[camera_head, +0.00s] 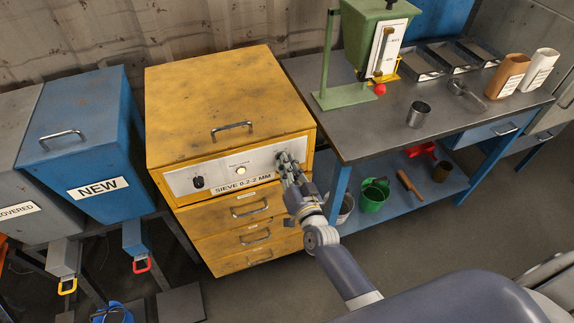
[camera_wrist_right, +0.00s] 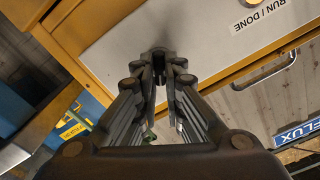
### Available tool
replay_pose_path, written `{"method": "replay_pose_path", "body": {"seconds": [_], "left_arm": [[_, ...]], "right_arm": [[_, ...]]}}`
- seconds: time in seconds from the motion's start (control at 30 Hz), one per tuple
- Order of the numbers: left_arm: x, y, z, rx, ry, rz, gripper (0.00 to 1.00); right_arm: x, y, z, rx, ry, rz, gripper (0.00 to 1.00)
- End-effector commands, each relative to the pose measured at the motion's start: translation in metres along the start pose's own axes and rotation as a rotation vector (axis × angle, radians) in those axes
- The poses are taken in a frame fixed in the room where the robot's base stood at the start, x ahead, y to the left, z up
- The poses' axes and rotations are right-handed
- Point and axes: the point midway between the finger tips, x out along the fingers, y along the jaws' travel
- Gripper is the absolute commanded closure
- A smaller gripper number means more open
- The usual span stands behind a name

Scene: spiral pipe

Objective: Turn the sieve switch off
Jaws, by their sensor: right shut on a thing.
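The sieve (camera_head: 222,95) is a yellow cabinet labelled "SIEVE 0.2-2 MM". Its pale front panel (camera_head: 216,174) has a black knob (camera_head: 198,182) on the left and a glowing lamp (camera_head: 241,170) near the middle. My right gripper (camera_head: 286,162) is at the panel's right end and covers what is there. In the right wrist view my right gripper (camera_wrist_right: 160,70) has its fingertips closed around a small dark switch (camera_wrist_right: 158,56) on the panel. The switch's position is mostly hidden by the fingers. My left gripper is not in view.
A handled lid (camera_head: 231,127) tops the sieve, and several handled drawers sit below the panel. A blue "NEW" bin (camera_head: 85,160) stands left.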

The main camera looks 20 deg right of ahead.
Motion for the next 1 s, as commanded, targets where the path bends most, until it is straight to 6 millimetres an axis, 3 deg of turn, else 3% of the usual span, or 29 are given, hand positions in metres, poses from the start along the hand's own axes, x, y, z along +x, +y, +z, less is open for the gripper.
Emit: {"method": "replay_pose_path", "body": {"seconds": [0.37,1.0], "left_arm": [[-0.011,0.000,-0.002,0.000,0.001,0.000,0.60],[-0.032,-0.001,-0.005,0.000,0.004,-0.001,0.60]], "right_arm": [[0.000,-0.002,-0.001,-0.149,-0.001,0.001,1.00],[0.000,-0.004,0.001,-0.731,-0.001,0.001,1.00]]}}
